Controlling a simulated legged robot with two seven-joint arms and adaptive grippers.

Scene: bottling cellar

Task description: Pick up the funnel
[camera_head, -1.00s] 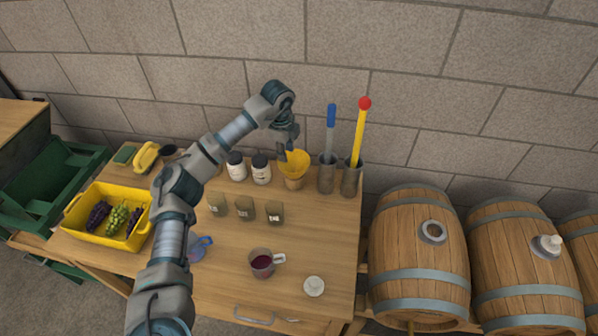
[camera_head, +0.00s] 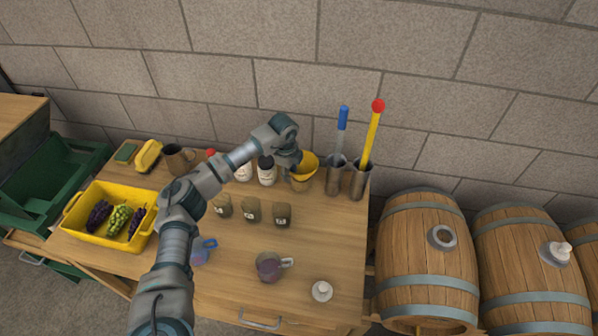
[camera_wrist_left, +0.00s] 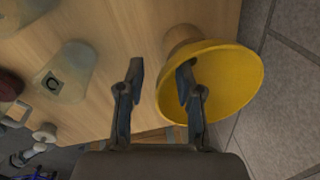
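The yellow funnel (camera_head: 307,167) stands mouth-up in a tan holder (camera_head: 300,185) at the back of the table. My left gripper (camera_head: 294,166) is low at the funnel's left rim. In the left wrist view the funnel (camera_wrist_left: 232,82) fills the right side, and the gripper (camera_wrist_left: 161,80) is open. One finger is over or inside the funnel's mouth and the other is outside its rim, with a gap between them. I cannot tell whether either finger touches it. My right gripper is not in view.
Two metal tubes (camera_head: 337,180) with a blue-handled and a yellow red-tipped tool stand just right of the funnel. White jars (camera_head: 267,175) stand to its left, several small labelled cups (camera_head: 252,212) in front.

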